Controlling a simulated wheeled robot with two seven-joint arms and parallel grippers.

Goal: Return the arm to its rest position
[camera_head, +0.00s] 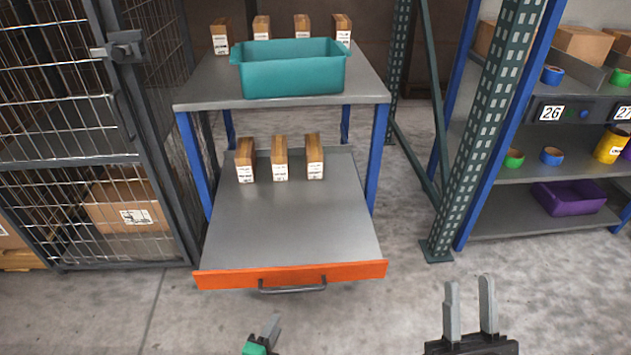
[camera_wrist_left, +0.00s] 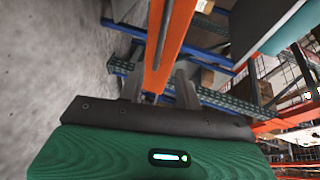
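My left gripper (camera_head: 271,325) shows at the bottom centre of the head view, in front of and below the pulled-out drawer, with its green body partly cut off. In the left wrist view its two fingers (camera_wrist_left: 158,82) stand apart with nothing held, and the orange drawer front (camera_wrist_left: 170,45) lies beyond them. My right gripper (camera_head: 469,300) is at the lower right of the head view, its two fingers upright, apart and empty over the floor. The drawer's orange front (camera_head: 225,279) carries a grey handle (camera_head: 292,288); no finger is seen on it.
Several boxed cartons stand on the drawer (camera_head: 300,225) and the table top (camera_head: 205,90), with a teal bin (camera_head: 292,75) there. A wire cage (camera_head: 60,100) is at left. A rack post (camera_head: 485,135) and shelves (camera_head: 530,170) stand at right. Floor between is clear.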

